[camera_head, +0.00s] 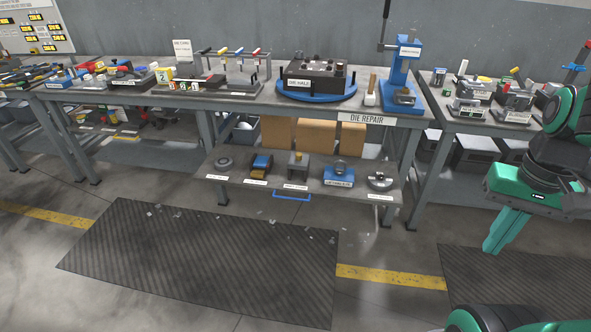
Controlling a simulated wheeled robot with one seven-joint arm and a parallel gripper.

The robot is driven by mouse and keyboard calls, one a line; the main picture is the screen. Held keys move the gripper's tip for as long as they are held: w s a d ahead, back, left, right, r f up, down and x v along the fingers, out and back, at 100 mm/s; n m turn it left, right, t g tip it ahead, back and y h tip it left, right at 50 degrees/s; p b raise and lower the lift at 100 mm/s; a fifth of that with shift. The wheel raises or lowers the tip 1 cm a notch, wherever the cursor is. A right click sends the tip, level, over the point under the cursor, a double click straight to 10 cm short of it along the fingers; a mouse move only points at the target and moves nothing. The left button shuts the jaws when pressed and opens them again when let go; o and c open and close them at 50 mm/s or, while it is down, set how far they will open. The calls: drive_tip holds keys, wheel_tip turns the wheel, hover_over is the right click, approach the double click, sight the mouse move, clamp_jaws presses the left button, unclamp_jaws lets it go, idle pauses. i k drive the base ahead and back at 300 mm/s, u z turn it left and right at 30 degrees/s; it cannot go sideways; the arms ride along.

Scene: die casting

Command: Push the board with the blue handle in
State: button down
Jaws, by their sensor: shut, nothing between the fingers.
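The board (228,192) is a grey pull-out shelf under the die repair bench, and its front part sticks out past the bench front. Its blue handle (291,197) is fixed at the middle of the front edge. Several labelled metal parts stand in a row on the board. My gripper (492,248) is at the right, in front of the right-hand bench and well apart from the handle. Its green fingers are together, empty, and point downward.
The die repair bench (330,112) carries a die on a blue turntable (317,92) and a blue press (403,62). Cardboard boxes (317,135) stand behind the board. A dark floor mat (210,255) with scattered chips lies in front, with clear floor around it.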

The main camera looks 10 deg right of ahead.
sight(315, 176)
drive_tip(key=z, duration=0.05)
drive_tip(key=i, duration=1)
drive_tip(key=u, duration=0.05)
